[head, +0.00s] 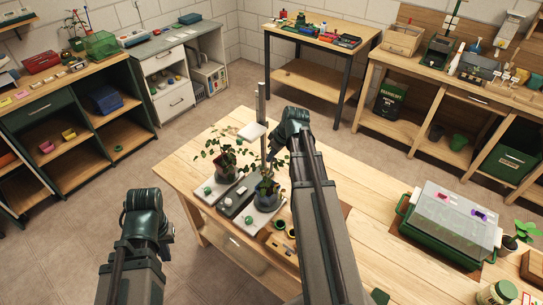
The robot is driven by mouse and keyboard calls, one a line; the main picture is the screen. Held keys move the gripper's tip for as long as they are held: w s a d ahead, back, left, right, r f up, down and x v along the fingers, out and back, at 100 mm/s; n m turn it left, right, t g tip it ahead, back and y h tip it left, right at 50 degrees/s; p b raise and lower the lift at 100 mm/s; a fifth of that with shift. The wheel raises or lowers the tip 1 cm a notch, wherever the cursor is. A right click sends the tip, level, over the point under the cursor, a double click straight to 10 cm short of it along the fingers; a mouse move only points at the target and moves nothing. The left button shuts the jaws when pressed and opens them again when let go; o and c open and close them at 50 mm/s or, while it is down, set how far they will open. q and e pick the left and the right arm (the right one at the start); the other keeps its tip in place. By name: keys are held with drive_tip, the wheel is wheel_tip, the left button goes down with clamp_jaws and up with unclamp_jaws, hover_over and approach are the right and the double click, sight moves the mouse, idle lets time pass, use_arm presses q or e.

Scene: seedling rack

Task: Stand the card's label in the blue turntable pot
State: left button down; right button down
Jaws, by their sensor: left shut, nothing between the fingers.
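Two leafy potted plants stand on pale trays on the wooden table. The nearer pot (267,198) looks blue-grey; the farther pot (226,170) looks dark reddish. I cannot tell for sure which is the blue turntable pot. My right gripper (292,122) is beyond the plants' right side, close to the nearer plant in the picture; its fingers are hidden by the wrist. My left gripper (148,215) is off the table's left edge, away from the plants. It is shut and empty. The card and its label are too small to make out.
A grey post (262,105) with a pale plate (252,131) rises beside the plants. A green crate (435,245) with a clear lid stands on the table's right. A wooden tray (278,243) lies partly behind my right arm. Benches line the walls.

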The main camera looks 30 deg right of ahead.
drive_tip(key=shift+f+b, duration=5.3)
drive_tip(key=shift+f, duration=0.25)
drive_tip(key=c, duration=1)
unclamp_jaws()
drive_tip(key=shift+r, duration=0.1)
drive_tip(key=p+v, duration=1.2)
drive_tip(key=v, duration=0.1)
drive_tip(key=shift+r+p, duration=0.35)
drive_tip(key=shift+p, duration=0.05)
drive_tip(key=shift+s, duration=0.1)
